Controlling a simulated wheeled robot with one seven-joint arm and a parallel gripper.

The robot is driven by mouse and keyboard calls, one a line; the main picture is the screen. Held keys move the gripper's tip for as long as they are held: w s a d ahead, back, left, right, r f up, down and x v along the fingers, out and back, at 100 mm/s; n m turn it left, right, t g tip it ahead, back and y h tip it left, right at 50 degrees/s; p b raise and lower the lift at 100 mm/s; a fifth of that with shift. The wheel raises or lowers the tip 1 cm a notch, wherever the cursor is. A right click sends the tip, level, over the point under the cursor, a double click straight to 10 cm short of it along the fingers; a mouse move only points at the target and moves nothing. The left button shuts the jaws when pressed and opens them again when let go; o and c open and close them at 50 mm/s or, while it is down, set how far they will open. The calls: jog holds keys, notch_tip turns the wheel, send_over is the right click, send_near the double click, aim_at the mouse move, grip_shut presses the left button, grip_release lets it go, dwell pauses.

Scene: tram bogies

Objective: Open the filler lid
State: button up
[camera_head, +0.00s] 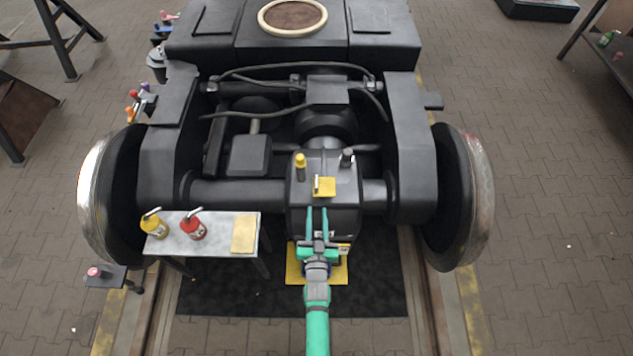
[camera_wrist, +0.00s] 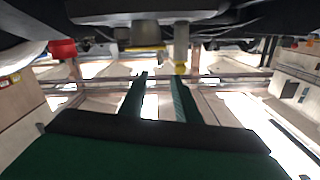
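A yellow square plate with a small upright handle (camera_head: 324,187), which looks like the filler lid, lies flat on the dark gearbox housing (camera_head: 342,212) in the middle of the bogie. My gripper (camera_head: 317,208) is just in front of this plate in the head view, its two green fingers apart and pointing towards it. I see nothing held between them. The gripper also shows in the wrist view (camera_wrist: 161,77), fingers apart. I cannot tell the exact gap to the plate.
A yellow-topped post (camera_head: 300,166) and a grey-topped post (camera_head: 347,158) stand behind the plate. A side table (camera_head: 216,220) at left holds a yellow can (camera_head: 154,225), a red can (camera_head: 193,228) and a tan pad (camera_head: 244,234). Wheels (camera_head: 461,197) flank the bogie.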

aim_at(316, 186)
jog(key=w, duration=1.3)
jog(key=shift+w, duration=0.25)
jog(key=shift+a, duration=0.1)
grip_shut()
